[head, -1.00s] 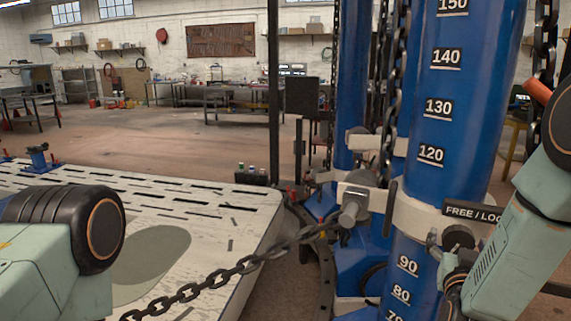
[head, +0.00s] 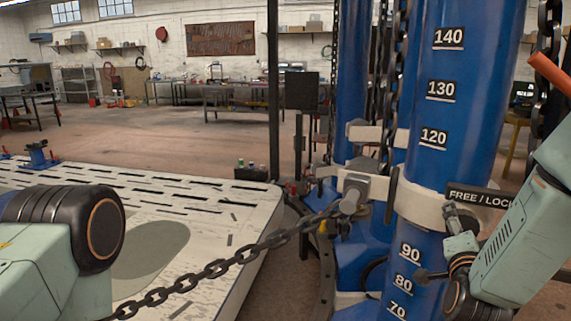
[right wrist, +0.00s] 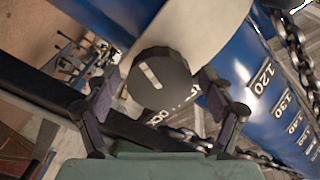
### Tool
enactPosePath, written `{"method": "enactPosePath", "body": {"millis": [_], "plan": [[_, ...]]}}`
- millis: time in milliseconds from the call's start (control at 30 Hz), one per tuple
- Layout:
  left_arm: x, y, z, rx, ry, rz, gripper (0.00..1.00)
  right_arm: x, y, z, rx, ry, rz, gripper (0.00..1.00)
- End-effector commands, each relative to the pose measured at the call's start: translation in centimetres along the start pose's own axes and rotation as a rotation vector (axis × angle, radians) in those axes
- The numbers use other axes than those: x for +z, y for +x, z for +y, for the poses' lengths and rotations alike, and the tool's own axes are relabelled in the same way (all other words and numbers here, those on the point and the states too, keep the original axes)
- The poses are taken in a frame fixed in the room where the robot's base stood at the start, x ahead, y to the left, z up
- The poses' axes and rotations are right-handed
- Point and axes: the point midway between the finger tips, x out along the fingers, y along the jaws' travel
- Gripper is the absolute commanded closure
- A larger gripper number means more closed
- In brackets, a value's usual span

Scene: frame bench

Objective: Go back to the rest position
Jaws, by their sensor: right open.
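My right gripper (head: 442,243) is open and empty in front of the blue column (head: 440,150), just below the black FREE / LOCK label (head: 480,198). In the right wrist view a black round knob (right wrist: 160,80) with a white pointer mark shows between and beyond the spread fingers. I see no finger closed on it. In the head view the gripper hides much of the knob's place, so the gap between them cannot be told. Of my left arm only a teal and black joint shows at the lower left; its gripper is out of view.
A dark chain (head: 215,268) hangs across the front to a grey fitting on the column's base. A pale slotted bench (head: 200,200) fills the left. An orange bar (head: 550,74) juts in at the upper right. Open floor lies behind.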

Motion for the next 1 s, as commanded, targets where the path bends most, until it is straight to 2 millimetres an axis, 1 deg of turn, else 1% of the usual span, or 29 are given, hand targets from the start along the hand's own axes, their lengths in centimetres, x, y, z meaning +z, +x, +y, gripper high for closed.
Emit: {"method": "enactPosePath", "body": {"millis": [300,500,700,1000], "plan": [[0.0,0.77,-0.01,0.0,0.0,0.0,0.6,0.02,0.0,0.03,0.0,0.266,0.001,0.18],[0.0,0.94,-0.01,0.0,0.0,0.0,0.6,-0.01,-0.01,0.0,0.0,0.381,0.0,0.18],[0.0,0.98,-0.01,0.0,0.0,0.0,0.6,-0.03,-0.01,-0.04,0.0,0.424,0.0,0.18],[0.0,0.96,-0.01,0.0,0.0,0.0,0.6,-0.01,-0.02,-0.03,0.0,0.424,0.0,0.18]]}}
